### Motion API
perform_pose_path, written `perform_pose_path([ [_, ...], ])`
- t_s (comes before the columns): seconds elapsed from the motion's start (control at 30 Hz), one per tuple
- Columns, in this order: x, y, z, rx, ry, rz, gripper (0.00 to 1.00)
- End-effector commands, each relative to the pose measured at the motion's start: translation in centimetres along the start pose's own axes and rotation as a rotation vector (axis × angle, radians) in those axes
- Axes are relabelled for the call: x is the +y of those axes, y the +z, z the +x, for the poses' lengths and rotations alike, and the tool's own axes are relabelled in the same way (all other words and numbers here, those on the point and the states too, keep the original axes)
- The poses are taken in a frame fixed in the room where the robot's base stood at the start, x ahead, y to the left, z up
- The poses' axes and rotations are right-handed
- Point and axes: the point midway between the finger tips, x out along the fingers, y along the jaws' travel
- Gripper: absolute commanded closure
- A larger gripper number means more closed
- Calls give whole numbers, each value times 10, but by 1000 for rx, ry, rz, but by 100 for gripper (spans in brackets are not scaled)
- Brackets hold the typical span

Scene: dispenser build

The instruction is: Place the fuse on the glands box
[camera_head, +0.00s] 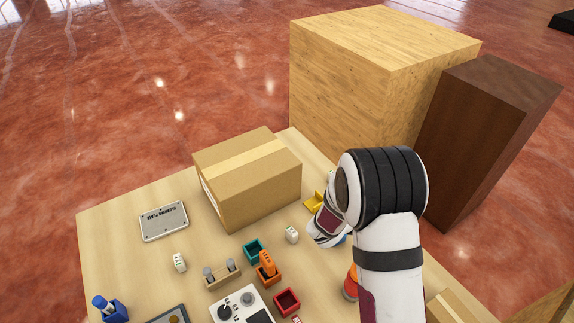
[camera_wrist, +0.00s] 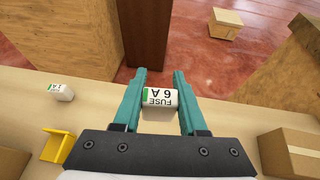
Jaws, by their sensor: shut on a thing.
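In the wrist view, my gripper (camera_wrist: 160,84) has its teal fingers closed on a white fuse (camera_wrist: 160,98) marked "FUSE 6A" with a green band. The fuse lies crosswise between the fingers, with the tabletop below it. In the head view my arm hides the fingers and the held fuse. A large taped cardboard box (camera_head: 250,180) stands at the back of the table, left of my arm. A smaller box (camera_wrist: 290,152) shows at the right of the wrist view, and another shows at its lower left corner. I cannot read which one is the glands box.
Loose fuses (camera_head: 291,234) (camera_head: 179,262) lie on the table, with a blanking plate (camera_head: 164,221), teal, orange and red holders, and a yellow part (camera_wrist: 58,148). A tall wooden block (camera_head: 380,80) and dark brown block (camera_head: 490,130) stand beyond the table's edge.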

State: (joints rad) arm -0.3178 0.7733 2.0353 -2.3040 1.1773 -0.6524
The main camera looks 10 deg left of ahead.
Motion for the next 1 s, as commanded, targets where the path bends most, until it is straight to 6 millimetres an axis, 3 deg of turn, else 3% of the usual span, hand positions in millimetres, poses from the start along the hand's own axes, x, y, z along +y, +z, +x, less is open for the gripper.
perform_pose_path([
  [0.17,75,29,-43,14,205,-75,100],
  [0.3,137,56,-96,12,399,-159,100],
  [0.4,169,71,-132,2,516,-212,100],
  [0.57,193,83,-167,-13,616,-261,100],
  [0.67,207,74,-177,-15,635,-273,100],
  [0.9,262,15,-202,-14,634,-273,100],
  [1.0,277,-2,-210,-15,633,-271,100],
])
